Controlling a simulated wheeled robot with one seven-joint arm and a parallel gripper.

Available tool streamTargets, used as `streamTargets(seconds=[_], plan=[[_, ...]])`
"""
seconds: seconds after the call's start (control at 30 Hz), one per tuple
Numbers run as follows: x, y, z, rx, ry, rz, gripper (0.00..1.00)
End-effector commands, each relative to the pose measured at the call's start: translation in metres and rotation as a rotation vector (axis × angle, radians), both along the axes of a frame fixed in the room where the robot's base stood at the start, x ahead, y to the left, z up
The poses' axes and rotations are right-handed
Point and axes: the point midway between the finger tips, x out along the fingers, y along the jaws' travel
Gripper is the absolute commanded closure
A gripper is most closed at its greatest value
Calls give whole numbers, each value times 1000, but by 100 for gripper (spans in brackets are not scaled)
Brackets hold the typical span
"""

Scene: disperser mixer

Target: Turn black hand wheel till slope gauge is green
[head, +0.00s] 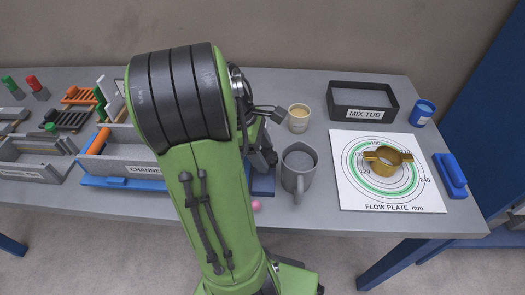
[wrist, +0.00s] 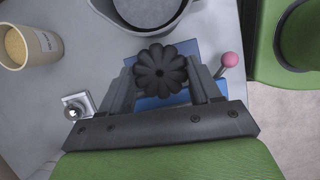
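The black hand wheel (wrist: 163,69), lobed and round, shows in the wrist view above a blue surface. My gripper (wrist: 163,75) has one finger on each side of the wheel, close to its rim. I cannot tell whether the fingers touch it. In the head view my green arm hides the wheel and most of my gripper. I cannot make out a slope gauge or its colour in either view. A grey channel box (head: 120,160) with a cut-off label "CHANNEL" stands left of my arm, partly hidden by it.
A grey mug (head: 299,171) stands close to my arm, with a tan cup (head: 298,118) behind it. A pink ball knob (wrist: 229,60) is right of my gripper. A silver fitting (wrist: 76,107) lies left. A flow plate (head: 352,193) and mix tub (head: 362,112) are at right.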

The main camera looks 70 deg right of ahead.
Motion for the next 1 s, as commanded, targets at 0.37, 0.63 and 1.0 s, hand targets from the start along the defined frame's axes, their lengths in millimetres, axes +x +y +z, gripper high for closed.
streamTargets(seconds=[0.37,0.63,1.0], plan=[[0,0,1,0,1,-17,68],[0,-1,3,2,1,-147,68],[-1,-3,2,2,1,-437,68]])
